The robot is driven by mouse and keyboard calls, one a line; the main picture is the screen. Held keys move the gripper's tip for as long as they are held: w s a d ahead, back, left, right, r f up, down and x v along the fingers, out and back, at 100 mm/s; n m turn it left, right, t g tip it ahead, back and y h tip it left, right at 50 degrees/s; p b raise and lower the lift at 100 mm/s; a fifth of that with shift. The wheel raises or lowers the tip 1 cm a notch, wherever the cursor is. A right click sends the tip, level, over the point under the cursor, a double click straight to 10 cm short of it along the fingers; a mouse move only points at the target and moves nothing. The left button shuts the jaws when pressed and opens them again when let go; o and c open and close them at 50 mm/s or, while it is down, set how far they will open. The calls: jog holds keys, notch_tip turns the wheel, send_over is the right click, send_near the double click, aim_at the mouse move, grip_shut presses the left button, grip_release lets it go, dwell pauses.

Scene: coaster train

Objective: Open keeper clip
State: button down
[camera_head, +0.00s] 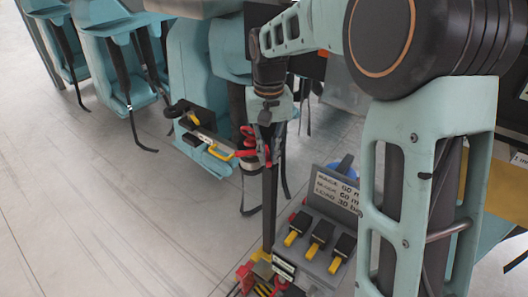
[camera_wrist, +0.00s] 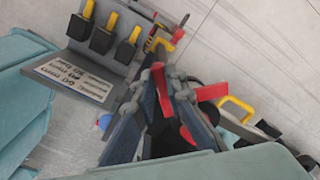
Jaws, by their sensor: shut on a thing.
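My gripper (camera_head: 266,158) points down beside the teal train seat (camera_head: 192,82) in the head view. In the wrist view, my gripper's fingers (camera_wrist: 166,78) are closed in around a red part (camera_wrist: 163,88); more red pieces (camera_wrist: 212,92) show beside it. I cannot tell whether this red part is the keeper clip. A yellow bail (camera_head: 221,152) stands on the lower edge of the seat, left of my gripper. In the wrist view the yellow bail (camera_wrist: 237,106) is right of the fingers and apart from them. The grip itself is partly hidden by the fingers.
A grey panel (camera_head: 312,207) with a lettered plate and several yellow-and-black levers (camera_head: 320,240) stands below right. Red and yellow parts (camera_head: 263,270) lie at its left. A dark upright post (camera_head: 268,215) stands near my gripper. The floor (camera_head: 110,210) at left is clear.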

jog(key=shift+w+d+n, duration=0.1)
jog(key=shift+d+n, duration=0.15)
jog(key=shift+n, duration=0.35)
jog(key=c, duration=2)
grip_release()
jog(key=shift+o, duration=0.2)
notch_tip(320, 180, up, 12)
